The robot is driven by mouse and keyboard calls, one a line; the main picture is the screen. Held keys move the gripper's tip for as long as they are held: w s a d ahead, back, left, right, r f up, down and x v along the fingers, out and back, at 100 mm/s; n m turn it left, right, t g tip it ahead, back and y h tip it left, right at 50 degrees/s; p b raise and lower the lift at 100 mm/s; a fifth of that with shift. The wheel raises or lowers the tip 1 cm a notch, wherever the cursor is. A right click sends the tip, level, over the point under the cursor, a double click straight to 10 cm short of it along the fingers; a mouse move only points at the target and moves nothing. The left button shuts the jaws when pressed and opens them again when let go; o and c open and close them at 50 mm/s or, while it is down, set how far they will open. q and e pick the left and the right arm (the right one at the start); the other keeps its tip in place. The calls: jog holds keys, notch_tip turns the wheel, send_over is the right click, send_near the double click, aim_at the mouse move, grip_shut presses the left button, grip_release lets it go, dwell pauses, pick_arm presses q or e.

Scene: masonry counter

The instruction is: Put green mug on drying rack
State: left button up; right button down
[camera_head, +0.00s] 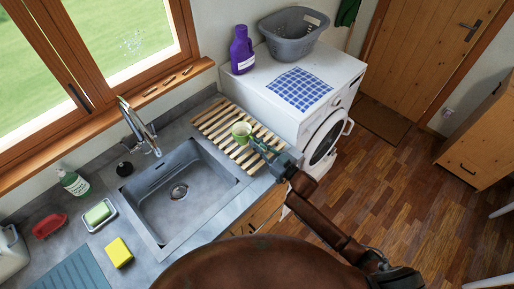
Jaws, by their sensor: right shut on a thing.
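The green mug (241,131) is at the wooden slatted drying rack (212,121), over its middle. I cannot tell whether the mug rests on the slats or is held just above them. The rack lies on the counter between the sink and the washing machine. My right gripper (256,145) reaches in from the lower right and is shut on the mug at its right side. The fingertips are small and partly hidden by the mug. My left gripper is not in view.
The sink (178,190) with its faucet (138,125) is left of the rack. The white washing machine (335,85) stands behind right, with a purple bottle (242,50), a checked cloth (299,88) and a grey basket (292,36) on top. A yellow sponge (119,252) lies front left.

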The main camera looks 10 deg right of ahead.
jog(key=shift+w+d+f, duration=0.1)
jog(key=shift+w+f, duration=0.1)
jog(key=shift+w, duration=0.05)
jog(key=shift+f, duration=1.65)
jog(key=c, duration=2.5)
grip_release()
jog(key=shift+f, duration=0.2)
jog(key=o, duration=0.4)
jog(key=shift+r, duration=0.1)
jog(key=shift+r, duration=0.1)
jog(key=v, duration=1.2)
jog(key=shift+b, duration=0.35)
